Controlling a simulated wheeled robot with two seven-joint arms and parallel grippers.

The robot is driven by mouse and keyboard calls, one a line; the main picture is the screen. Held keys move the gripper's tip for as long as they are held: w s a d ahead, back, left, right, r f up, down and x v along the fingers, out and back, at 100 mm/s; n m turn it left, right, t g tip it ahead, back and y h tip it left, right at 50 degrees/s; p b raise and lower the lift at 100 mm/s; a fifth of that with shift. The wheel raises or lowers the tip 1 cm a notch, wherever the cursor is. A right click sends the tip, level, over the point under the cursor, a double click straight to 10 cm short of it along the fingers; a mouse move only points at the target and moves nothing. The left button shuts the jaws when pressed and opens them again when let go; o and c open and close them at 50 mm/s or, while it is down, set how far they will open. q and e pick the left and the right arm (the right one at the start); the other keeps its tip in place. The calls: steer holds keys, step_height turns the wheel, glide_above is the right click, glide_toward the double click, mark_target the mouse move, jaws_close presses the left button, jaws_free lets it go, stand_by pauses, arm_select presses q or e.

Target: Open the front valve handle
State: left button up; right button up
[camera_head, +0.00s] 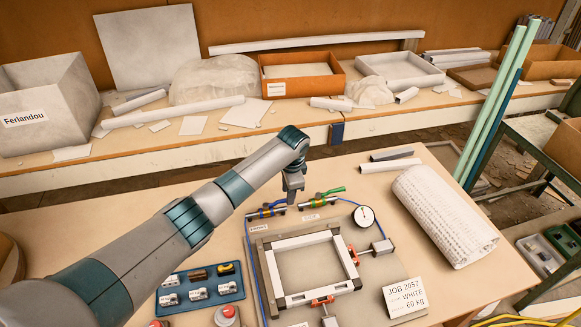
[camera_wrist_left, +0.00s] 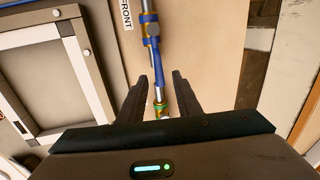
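The front valve (camera_head: 264,211) sits on the board's back left, on a short pipe, with a blue handle (camera_head: 276,204). In the left wrist view the blue handle (camera_wrist_left: 158,72) looks roughly in line with the pipe, beside a label (camera_wrist_left: 127,14) reading FRONT. My left gripper (camera_head: 292,198) points down just right of this valve. In the wrist view the left gripper (camera_wrist_left: 161,80) is open, its fingers either side of the handle's end and pipe; I cannot tell whether they touch. A second valve (camera_head: 322,201) with a green handle stands to the right. My right gripper is out of view.
A white frame with red clamps (camera_head: 322,301) lies on the board in front. A round gauge (camera_head: 364,217) stands right of the valves. A blue tray (camera_head: 200,287) of small parts lies left, a white roll (camera_head: 445,215) right. Bare table lies behind the valves.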

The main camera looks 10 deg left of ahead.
arm_select(q)
step_height(320, 180, up, 15)
steer(key=s+d+b, duration=0.1)
steer(key=s+b, duration=0.1)
steer(key=b, duration=0.1)
steer(key=shift+s+f, duration=0.15)
steer(key=shift+s, duration=0.15)
steer(key=shift+d, duration=0.15)
